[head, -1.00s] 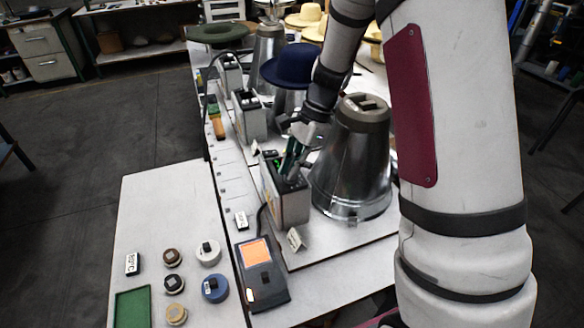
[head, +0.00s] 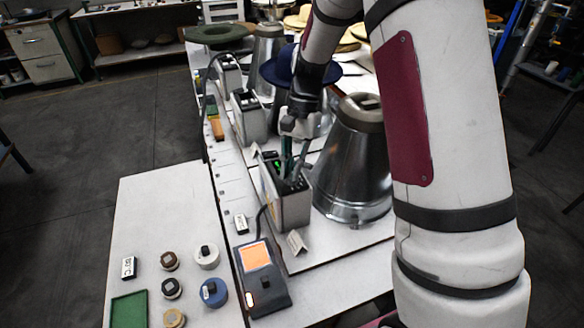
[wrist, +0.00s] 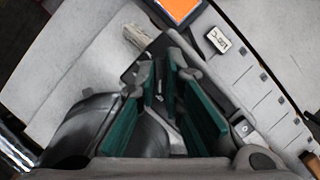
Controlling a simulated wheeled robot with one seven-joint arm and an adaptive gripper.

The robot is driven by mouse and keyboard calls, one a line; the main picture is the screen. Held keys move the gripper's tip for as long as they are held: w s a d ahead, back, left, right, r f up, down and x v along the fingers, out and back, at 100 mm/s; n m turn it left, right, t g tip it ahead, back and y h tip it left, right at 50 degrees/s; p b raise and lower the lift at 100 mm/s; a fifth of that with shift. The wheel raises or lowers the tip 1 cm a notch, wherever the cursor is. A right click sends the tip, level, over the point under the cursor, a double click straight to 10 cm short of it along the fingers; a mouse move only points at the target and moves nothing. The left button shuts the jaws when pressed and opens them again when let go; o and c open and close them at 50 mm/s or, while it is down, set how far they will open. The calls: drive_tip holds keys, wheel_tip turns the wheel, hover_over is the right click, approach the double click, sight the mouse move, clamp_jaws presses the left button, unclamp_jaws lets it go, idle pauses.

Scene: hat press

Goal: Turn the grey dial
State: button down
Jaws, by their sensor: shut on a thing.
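The control box (head: 293,208) is a grey box with a dark top and a small green-lit display. It stands beside a metal cone on the bench. My gripper (head: 288,173) points down onto its top, with the fingers on the dark panel. In the wrist view, the green-padded fingers of my gripper (wrist: 160,88) close in over the box's dark top (wrist: 196,57). The grey dial is hidden between the fingertips, so I cannot see its angle. My gripper is shut on it.
The metal cone (head: 352,165) stands close to the right of the box. A folded white card (head: 297,243) and a device with an orange screen (head: 262,277) are in front. Several round knobs and a green tray (head: 129,310) lie at the lower left. More boxes and hats stand behind.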

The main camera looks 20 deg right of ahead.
drive_tip(key=shift+s+a+f, duration=0.1)
drive_tip(key=shift+s+f, duration=0.05)
drive_tip(key=shift+f, duration=0.1)
drive_tip(key=c, duration=1.7)
unclamp_jaws()
drive_tip(key=shift+r, duration=0.15)
drive_tip(key=v, duration=1.2)
